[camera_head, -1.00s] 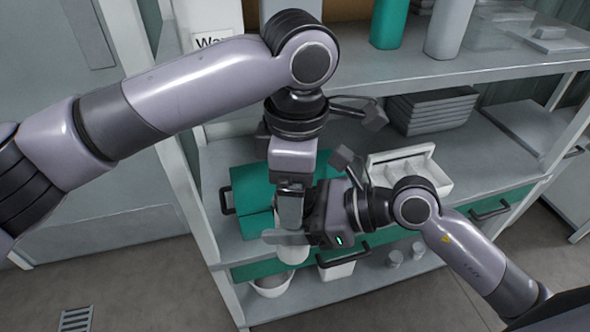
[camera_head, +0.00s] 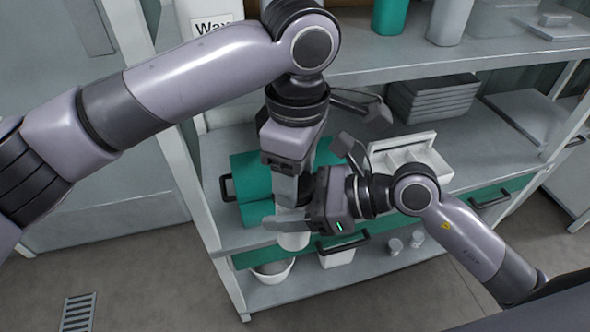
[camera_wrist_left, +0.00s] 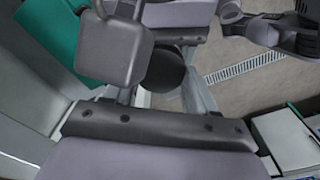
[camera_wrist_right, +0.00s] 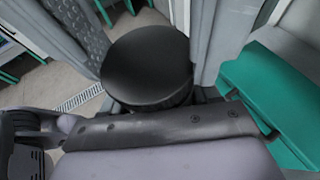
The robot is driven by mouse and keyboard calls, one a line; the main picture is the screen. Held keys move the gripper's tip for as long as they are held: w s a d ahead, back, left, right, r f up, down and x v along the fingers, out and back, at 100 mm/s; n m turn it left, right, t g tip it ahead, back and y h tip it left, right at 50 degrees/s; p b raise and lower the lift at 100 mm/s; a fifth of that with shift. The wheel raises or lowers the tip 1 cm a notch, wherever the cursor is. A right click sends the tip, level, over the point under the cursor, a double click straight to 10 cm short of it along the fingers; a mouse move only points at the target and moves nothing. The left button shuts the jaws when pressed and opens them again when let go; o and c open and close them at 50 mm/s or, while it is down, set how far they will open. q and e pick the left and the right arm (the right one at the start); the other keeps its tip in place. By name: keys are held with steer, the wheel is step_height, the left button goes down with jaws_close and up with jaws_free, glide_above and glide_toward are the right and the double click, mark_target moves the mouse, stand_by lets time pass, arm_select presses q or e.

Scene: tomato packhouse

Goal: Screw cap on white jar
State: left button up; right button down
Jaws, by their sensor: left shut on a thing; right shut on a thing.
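The white jar (camera_head: 293,241) shows only in part in the head view, below the grey fingers. My right gripper (camera_head: 285,223) comes in from the right and is shut on it. My left gripper (camera_head: 286,197) points down from above, just over the right one, and is shut on the round black cap. The cap (camera_wrist_right: 150,65) fills the middle of the right wrist view, and it also shows in part in the left wrist view (camera_wrist_left: 165,70). The fingers hide the cap in the head view. I cannot tell how the cap sits on the jar's rim.
Green boxes (camera_head: 243,178) stand on the shelf close behind my grippers. A white divided tray (camera_head: 418,158) lies right of them, with stacked grey trays (camera_head: 435,98) behind. A white bowl (camera_head: 272,272) and small pots stand on the shelf below.

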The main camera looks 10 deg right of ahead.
arm_select(q)
steer(key=o, duration=1.2)
steer(key=shift+c, duration=0.2)
steer(key=shift+r, duration=2.25)
steer(key=shift+c, duration=0.2)
steer(key=shift+r+n, duration=1.6)
steer(key=shift+r, duration=0.15)
